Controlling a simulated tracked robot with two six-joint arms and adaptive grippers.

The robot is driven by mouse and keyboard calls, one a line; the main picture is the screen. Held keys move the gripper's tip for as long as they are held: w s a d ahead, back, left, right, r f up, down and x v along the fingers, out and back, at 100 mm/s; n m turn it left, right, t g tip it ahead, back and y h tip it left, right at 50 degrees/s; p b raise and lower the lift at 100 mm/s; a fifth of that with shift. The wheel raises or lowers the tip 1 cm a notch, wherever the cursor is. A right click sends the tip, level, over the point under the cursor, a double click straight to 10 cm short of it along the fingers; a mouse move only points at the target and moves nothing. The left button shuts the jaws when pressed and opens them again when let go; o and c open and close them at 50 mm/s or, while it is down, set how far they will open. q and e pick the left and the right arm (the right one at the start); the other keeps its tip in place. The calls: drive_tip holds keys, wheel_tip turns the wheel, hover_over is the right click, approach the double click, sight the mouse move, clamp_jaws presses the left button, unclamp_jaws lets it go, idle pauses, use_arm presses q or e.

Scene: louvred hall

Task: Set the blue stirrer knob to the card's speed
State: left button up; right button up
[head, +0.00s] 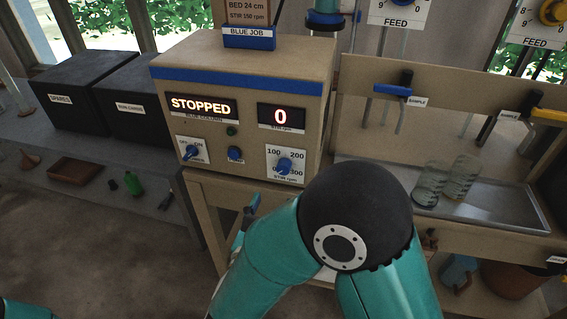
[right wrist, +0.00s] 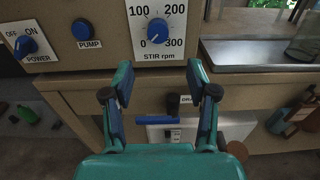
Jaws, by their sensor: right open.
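The blue stirrer knob (head: 284,165) sits on a white STIR rpm dial at the lower right of the beige control box (head: 240,75). In the right wrist view the knob (right wrist: 158,32) has its pale mark toward the lower left, near 0. The stir display (head: 281,116) reads 0, the other display (head: 202,107) STOPPED. The card (head: 248,12) above the BLUE JOB label reads BED 24 cm, STIR 150 rpm. My right gripper (right wrist: 160,76) is open and empty, its fingers below the dial in the right wrist view, apart from the knob. My left gripper is not in view.
A blue PUMP button (right wrist: 87,31) and a POWER switch (right wrist: 28,44) are left of the dial. A metal tray (head: 490,200) with glass vessels (head: 445,182) lies right of the box. Black boxes (head: 85,90) stand left. My right arm hides part of the bench front.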

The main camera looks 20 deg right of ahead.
sight(282, 171)
drive_tip(key=x, duration=0.3)
drive_tip(key=p+x, duration=0.1)
drive_tip(key=x, duration=0.5)
drive_tip(key=shift+r+p, duration=0.35)
drive_tip(key=shift+r, duration=0.05)
drive_tip(key=shift+w+f, duration=0.1)
drive_tip(key=shift+w, duration=0.15)
drive_tip(key=shift+w+d, duration=0.2)
clamp_jaws()
